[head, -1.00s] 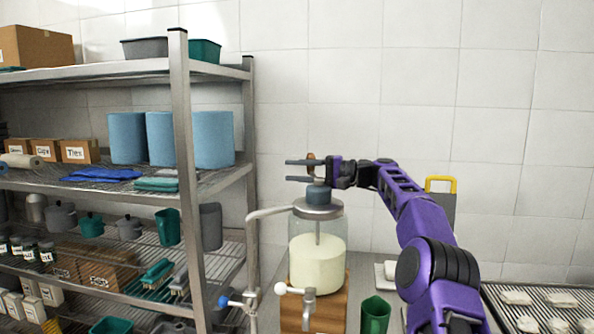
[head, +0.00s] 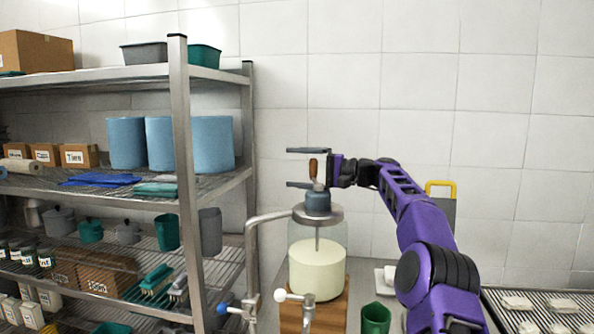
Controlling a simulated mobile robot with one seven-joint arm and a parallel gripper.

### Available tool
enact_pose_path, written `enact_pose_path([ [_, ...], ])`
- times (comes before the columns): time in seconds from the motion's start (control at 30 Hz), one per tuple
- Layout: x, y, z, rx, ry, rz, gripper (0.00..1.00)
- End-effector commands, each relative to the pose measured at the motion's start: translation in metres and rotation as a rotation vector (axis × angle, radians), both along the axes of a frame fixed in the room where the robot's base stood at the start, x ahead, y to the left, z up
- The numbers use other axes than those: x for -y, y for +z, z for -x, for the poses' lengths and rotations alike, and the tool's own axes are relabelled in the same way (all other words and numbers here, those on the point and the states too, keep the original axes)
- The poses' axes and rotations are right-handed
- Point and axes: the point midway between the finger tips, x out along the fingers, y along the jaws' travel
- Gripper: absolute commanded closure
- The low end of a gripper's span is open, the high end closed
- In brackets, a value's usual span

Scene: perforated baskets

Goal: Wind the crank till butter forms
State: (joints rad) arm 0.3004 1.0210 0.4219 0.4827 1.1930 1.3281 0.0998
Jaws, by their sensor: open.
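A glass churn jar (head: 318,262) holds pale cream and stands on a wooden block (head: 335,312). A metal lid with a blue-grey gear housing (head: 318,203) tops it, and a rod runs down into the cream. My gripper (head: 304,168) is open at the handle, one dark finger above the other, both pointing left. The handle shows between the fingers in the picture; I cannot tell whether they touch it.
A metal shelf rack (head: 180,160) with bins, blue rolls and boxes stands at left. A bent tap pipe (head: 250,260) with blue and white knobs is close to the jar. A green cup (head: 376,318) stands right of the block, and a wire rack (head: 545,305) is at lower right.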

Motion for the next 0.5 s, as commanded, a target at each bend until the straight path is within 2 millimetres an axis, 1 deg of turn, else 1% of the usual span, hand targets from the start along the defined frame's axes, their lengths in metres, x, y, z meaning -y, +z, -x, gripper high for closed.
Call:
enact_pose_path([
  [0.17, 0.002, -0.004, 0.0, -0.003, 0.001, 0.002, 0.0],
  [0.27, 0.011, -0.005, 0.003, -0.004, -0.001, 0.003, 0.0],
  [0.37, 0.027, -0.005, 0.009, -0.003, -0.002, 0.002, 0.0],
  [0.5, 0.059, -0.004, 0.02, -0.003, -0.003, 0.002, 0.0],
])
